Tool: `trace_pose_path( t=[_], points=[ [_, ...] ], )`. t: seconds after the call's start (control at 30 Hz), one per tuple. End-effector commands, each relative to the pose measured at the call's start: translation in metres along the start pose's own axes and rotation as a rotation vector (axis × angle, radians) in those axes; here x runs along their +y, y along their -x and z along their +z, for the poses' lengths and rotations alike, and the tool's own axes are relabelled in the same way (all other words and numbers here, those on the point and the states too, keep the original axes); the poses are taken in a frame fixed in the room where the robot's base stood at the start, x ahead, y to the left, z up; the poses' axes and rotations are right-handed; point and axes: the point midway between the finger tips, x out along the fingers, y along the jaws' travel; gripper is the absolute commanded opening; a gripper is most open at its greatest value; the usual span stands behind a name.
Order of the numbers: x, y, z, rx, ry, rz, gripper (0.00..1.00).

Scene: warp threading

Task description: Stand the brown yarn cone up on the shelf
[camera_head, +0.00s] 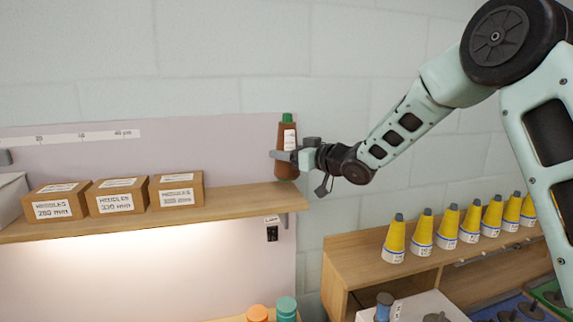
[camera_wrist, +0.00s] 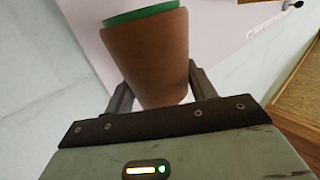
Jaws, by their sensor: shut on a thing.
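The brown yarn cone (camera_head: 287,137) has a green tip and a white label. It is upright in the head view, at the right end of the wooden shelf (camera_head: 240,198). Its base appears at about the height of the shelf top; I cannot tell whether it touches. My gripper (camera_head: 285,156) comes from the right and is shut on the cone's body. In the wrist view the cone (camera_wrist: 150,58) sits between the two fingers of my gripper (camera_wrist: 160,88), with its green top (camera_wrist: 143,13) at the upper edge.
Three cardboard needle boxes (camera_head: 117,196) stand on the shelf's left and middle. The shelf between them and the cone is clear. Several yellow cones (camera_head: 421,232) stand on a lower wooden unit (camera_head: 340,252) at right. Orange (camera_head: 257,313) and teal (camera_head: 287,308) items show below.

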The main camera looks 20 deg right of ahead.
Motion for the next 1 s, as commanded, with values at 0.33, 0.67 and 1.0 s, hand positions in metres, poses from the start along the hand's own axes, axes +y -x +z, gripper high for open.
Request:
trace_pose_path(
  t=[0.33, 0.67, 1.0],
  points=[
    [0.000, -0.002, 0.036, 0.001, -0.001, 0.000, 0.25],
    [0.000, -0.002, 0.038, 0.000, -0.001, 0.000, 0.78],
    [0.000, 0.001, 0.038, 0.000, 0.000, 0.001, 0.78]
  ],
)
